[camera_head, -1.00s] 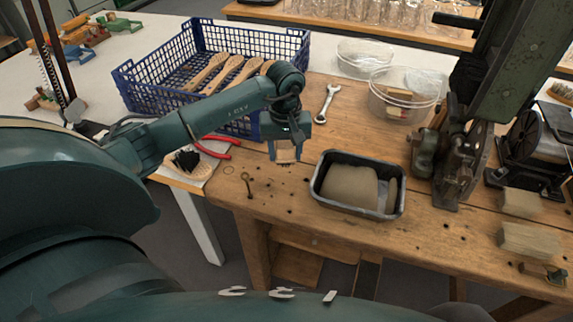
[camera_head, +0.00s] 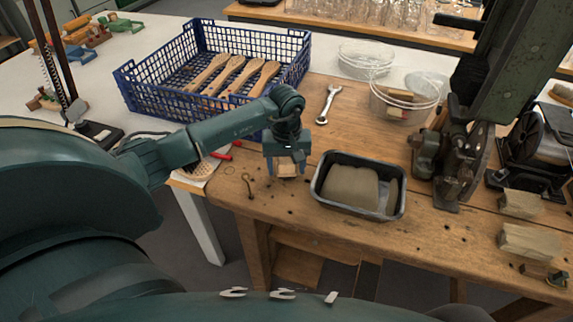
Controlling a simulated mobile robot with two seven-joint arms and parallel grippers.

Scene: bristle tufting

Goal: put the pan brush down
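My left gripper (camera_head: 286,172) is over the front left part of the wooden bench, pointing down, left of the black tray. A small pale wooden piece (camera_head: 287,170) sits between its two fingers and looks gripped; it appears to be the pan brush, mostly hidden by the gripper. I cannot tell whether it touches the bench. Another oval wooden brush part (camera_head: 197,172) lies on a white sheet at the bench's left edge, partly hidden by my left arm. My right gripper is not in view.
A blue crate (camera_head: 131,93) holds several wooden brush handles. A black tray (camera_head: 357,208) with a beige block stands close right of the gripper. A brass hook (camera_head: 248,187), a wrench (camera_head: 327,105), clear bowls (camera_head: 407,98) and a dark machine (camera_head: 452,160) are on the bench.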

